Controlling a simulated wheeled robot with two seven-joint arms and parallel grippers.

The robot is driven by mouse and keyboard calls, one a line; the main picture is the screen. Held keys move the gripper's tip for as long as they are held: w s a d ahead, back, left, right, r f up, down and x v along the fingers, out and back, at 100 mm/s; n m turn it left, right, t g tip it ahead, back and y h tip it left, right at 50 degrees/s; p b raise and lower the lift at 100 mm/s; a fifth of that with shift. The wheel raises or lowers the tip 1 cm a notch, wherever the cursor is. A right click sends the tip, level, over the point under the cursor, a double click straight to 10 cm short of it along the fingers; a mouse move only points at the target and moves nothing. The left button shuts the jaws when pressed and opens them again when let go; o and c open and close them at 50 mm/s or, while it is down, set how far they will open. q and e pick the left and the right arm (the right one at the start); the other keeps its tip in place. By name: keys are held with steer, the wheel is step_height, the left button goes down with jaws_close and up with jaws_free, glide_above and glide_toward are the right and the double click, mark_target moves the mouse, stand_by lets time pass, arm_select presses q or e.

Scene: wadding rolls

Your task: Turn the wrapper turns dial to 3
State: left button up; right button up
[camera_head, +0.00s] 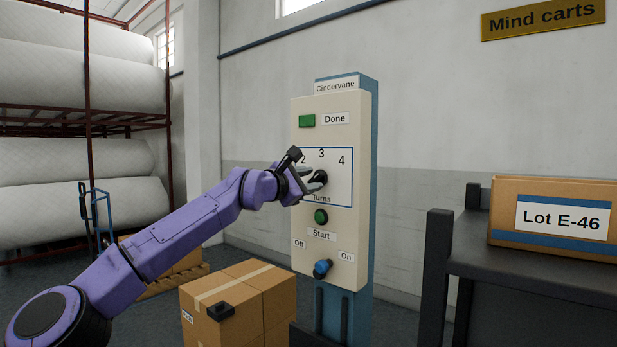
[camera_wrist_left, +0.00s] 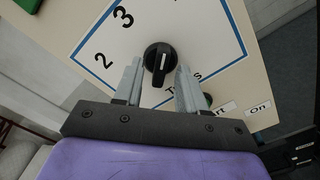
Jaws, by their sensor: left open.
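The wrapper turns dial (camera_head: 320,177) is a black round knob with a raised grip bar on the cream Cindervane panel (camera_head: 300,226). The numbers 2, 3 and 4 show around it, inside a blue-outlined square. In the left wrist view the dial (camera_wrist_left: 158,57) has a short white mark on its bar; I cannot tell which number it points at. My left gripper (camera_head: 308,180) is at the dial, partly covering the left of the scale. Its two fingers (camera_wrist_left: 159,72) are open, one on each side of the dial, with gaps visible. My right gripper is not in view.
The panel also has a green Done lamp (camera_head: 307,121), a green Start button (camera_head: 321,216) and a blue Off/On switch (camera_head: 322,268). A dark bench (camera_head: 520,264) with a Lot E-46 box (camera_head: 505,200) is at right.

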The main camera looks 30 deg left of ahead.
arm_select(q)
steer(key=shift+s, duration=0.1)
jaws_close()
steer(key=n, duration=0.4)
steer(key=shift+f+n, duration=0.1)
steer(key=shift+n, duration=0.3)
steer(key=shift+n+b, duration=0.9)
steer(key=shift+n, duration=1.5)
jaws_free()
steer(key=shift+d, duration=0.1)
